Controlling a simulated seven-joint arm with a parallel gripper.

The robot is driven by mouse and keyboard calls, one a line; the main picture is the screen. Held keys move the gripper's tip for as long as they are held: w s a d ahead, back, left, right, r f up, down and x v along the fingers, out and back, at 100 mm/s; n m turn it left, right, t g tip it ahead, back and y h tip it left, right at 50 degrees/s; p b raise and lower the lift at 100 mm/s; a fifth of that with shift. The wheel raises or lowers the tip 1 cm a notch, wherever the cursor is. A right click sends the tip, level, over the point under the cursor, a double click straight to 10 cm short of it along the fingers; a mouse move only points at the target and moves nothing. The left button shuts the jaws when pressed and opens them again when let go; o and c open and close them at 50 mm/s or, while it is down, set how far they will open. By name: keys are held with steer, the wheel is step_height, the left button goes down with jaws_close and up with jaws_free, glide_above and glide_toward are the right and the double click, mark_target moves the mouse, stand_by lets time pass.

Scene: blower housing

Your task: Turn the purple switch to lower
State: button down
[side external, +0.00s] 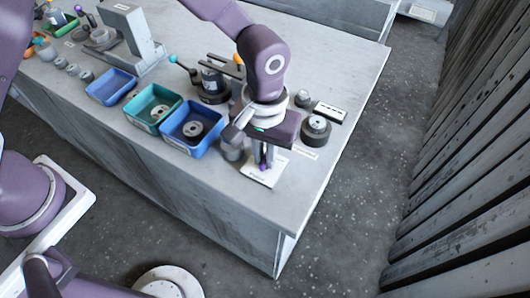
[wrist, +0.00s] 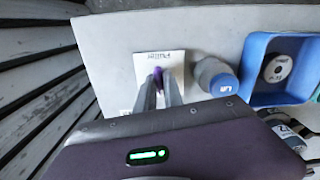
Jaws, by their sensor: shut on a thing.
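The purple switch (wrist: 158,77) stands on a small white plate (wrist: 174,62) with printed lettering near the table's front right end. In the side external view the purple switch (side external: 264,166) shows low between my fingers, and the white plate (side external: 258,179) lies under it. My gripper (wrist: 159,88) points down over the plate, with its two fingers close together on the switch. In the side external view my gripper (side external: 264,162) is directly above the plate. The fingers hide part of the switch, so its exact position is hard to tell.
A grey cylinder with a blue top (wrist: 222,85) stands close beside the plate. A blue bin (side external: 194,130) holding a metal part is left of it, then a teal bin (side external: 153,108). A dark round part (side external: 316,129) sits to the right. The table's front edge is near.

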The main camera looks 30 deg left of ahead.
steer(key=m, duration=0.8)
steer(key=shift+m, duration=0.4)
steer(key=c, duration=1.6)
jaws_free()
steer(key=shift+o, duration=0.2)
steer(key=shift+r, duration=3)
